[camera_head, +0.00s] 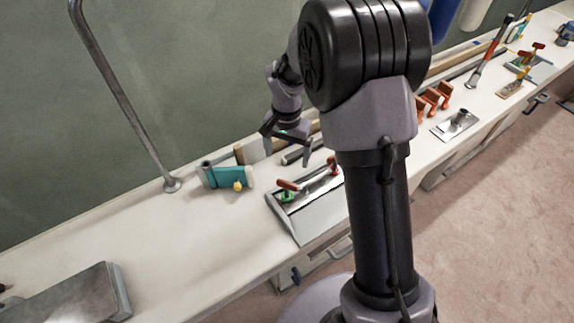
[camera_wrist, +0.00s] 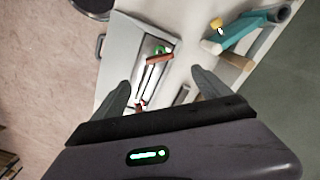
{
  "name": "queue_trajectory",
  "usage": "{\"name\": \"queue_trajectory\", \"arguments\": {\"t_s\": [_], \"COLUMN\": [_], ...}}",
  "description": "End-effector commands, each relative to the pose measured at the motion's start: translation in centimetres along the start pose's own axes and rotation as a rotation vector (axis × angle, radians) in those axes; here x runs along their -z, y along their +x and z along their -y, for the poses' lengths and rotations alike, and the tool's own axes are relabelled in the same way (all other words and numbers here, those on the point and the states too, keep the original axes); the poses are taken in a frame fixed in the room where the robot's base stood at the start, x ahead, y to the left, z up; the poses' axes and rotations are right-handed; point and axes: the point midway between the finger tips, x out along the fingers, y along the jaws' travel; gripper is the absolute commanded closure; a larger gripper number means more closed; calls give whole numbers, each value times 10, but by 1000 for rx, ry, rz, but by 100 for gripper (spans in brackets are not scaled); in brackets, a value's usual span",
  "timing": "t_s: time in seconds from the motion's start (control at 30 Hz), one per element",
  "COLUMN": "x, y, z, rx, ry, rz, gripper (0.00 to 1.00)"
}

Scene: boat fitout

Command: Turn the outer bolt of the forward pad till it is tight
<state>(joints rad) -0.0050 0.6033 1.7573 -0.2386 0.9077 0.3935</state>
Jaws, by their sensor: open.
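My gripper (camera_head: 288,146) is open and empty above the bench, over the far side of a grey metal tray (camera_head: 307,232). In the wrist view, the fingers of my gripper (camera_wrist: 160,82) spread on either side of the tray's inner end. The tray (camera_wrist: 125,55) holds a bright metal strip, red-handled pieces (camera_head: 288,185) and a green round piece (camera_head: 285,197). A flat metal plate with a short upright cylinder (camera_head: 460,117) lies farther right. I cannot tell which piece is the forward pad, and no bolt head is clearly visible.
A teal tool (camera_head: 228,177) with a yellow knob lies left of the tray. A bent metal rail (camera_head: 125,100) rises from the bench. Orange brackets (camera_head: 433,98) stand behind my arm. A grey box (camera_head: 75,295) is at near left. The bench between is clear.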

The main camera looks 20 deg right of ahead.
Motion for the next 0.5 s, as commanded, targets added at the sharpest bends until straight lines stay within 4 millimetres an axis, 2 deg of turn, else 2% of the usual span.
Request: {"name": "queue_trajectory", "arguments": {"t_s": [0.03,0.2,0.5], "x": [0,0,0], "y": [-16,-40,-43], "z": [0,0,0], "rx": [1,0,0], "ry": [1,0,0], "rz": [-1,0,0], "gripper": [13,13,13]}}
